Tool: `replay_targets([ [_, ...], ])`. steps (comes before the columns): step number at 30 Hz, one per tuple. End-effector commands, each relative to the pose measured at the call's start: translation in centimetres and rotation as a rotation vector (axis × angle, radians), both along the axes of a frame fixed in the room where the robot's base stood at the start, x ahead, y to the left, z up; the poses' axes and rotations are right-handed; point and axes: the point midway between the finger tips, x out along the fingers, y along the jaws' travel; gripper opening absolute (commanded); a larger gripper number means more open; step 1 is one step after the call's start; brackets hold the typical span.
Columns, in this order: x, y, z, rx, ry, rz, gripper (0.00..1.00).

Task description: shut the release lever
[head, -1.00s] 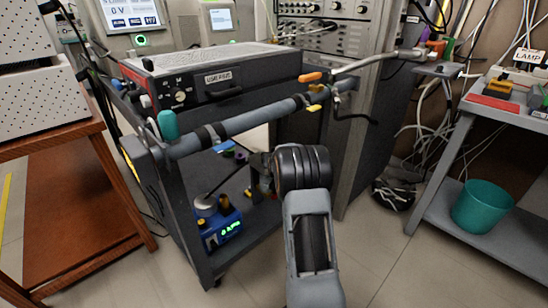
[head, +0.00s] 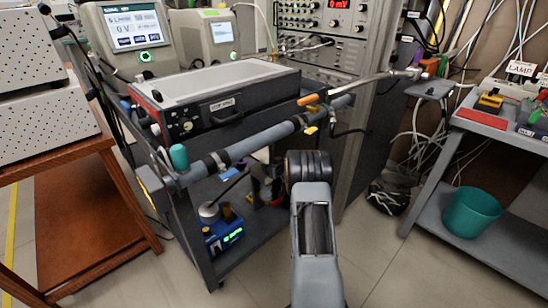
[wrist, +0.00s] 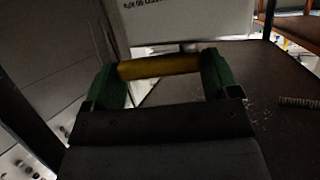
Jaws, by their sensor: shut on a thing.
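In the wrist view my gripper (wrist: 160,82) has its two green fingers closed on the ends of a short yellow bar (wrist: 160,67). In the head view my forearm and black wrist joint hide most of the gripper, low in front of the cart. A grey tube (head: 255,141) runs along the cart's front, with a teal knob (head: 179,158) at its left end. An orange handle (head: 308,99) and a small yellow tab (head: 311,129) sit towards its right end. I cannot tell which part is the release lever, or whether the yellow bar belongs to it.
The cart's lower shelf holds a blue device (head: 223,236). A brown table (head: 75,200) stands left, and a grey bench (head: 480,128) with a teal bucket (head: 472,212) right. In the wrist view a white box (wrist: 185,18) is close ahead and a spring (wrist: 298,102) lies right.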

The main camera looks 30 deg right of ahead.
Motion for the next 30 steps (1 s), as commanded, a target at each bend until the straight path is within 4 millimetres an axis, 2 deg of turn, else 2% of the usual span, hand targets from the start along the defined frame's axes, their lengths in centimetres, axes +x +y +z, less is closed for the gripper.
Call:
replay_targets([
  [1, -0.02, -0.13, 0.95, 0.005, 0.004, 0.028, 0.58],
  [15, 0.73, -0.28, 0.21, 0.002, -0.001, 0.272, 0.58],
  [30, 0.97, -0.21, -0.01, -0.001, -0.002, 0.337, 0.58],
])
